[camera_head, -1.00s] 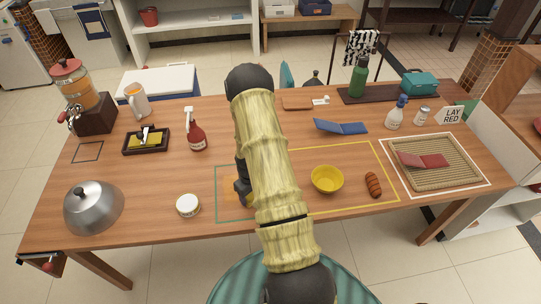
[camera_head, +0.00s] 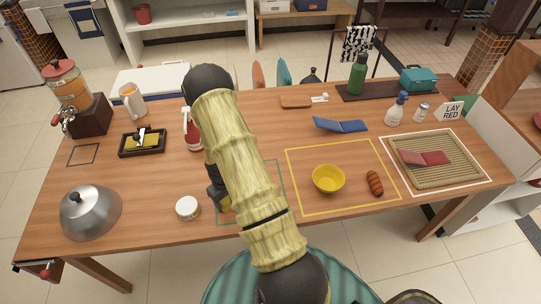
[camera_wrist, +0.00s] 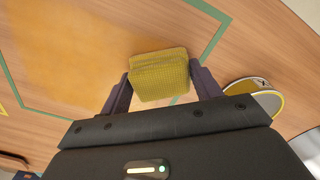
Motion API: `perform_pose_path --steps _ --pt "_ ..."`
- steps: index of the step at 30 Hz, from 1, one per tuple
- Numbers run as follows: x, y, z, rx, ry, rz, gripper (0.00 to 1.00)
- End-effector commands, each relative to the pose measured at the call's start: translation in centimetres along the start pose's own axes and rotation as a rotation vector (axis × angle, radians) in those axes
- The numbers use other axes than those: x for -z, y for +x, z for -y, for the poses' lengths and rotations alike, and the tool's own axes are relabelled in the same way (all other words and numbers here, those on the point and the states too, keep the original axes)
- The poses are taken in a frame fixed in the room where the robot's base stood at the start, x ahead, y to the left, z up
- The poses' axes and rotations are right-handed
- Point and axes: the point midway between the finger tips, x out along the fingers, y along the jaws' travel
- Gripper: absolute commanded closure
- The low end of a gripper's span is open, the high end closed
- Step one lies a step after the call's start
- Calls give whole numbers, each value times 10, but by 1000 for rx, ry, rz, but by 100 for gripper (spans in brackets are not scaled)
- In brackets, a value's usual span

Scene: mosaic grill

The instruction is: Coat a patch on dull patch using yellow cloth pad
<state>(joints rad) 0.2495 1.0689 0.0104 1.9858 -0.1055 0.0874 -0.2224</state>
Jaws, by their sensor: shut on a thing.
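My gripper (camera_wrist: 160,92) is shut on the yellow cloth pad (camera_wrist: 160,72), which sits between the two dark fingers in the wrist view. In the head view my gripper (camera_head: 218,198) is low over the table, inside or at the left part of the green outline (camera_head: 283,190). The dull patch (camera_wrist: 80,45) is a hazy yellow-orange area on the wood inside that outline, ahead and left of the pad in the wrist view. My arm hides most of it in the head view. I cannot tell whether the pad touches the table.
A round tin (camera_head: 187,208) stands close left of my gripper. A red bottle (camera_head: 193,135) stands behind it, partly hidden by my arm. A metal dome (camera_head: 90,210) is farther left. A yellow bowl (camera_head: 328,179) and a sausage (camera_head: 375,184) lie right, in a yellow outline.

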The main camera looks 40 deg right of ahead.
Motion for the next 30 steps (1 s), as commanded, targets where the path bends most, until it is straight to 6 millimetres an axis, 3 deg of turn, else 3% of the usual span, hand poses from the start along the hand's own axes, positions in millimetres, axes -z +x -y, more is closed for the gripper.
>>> perform_pose_path --steps 6,10,30 --pt "3 0 14 0 5 0 58" --pt "4 -24 13 -1 7 -4 58" --pt "3 -79 14 0 7 0 58"
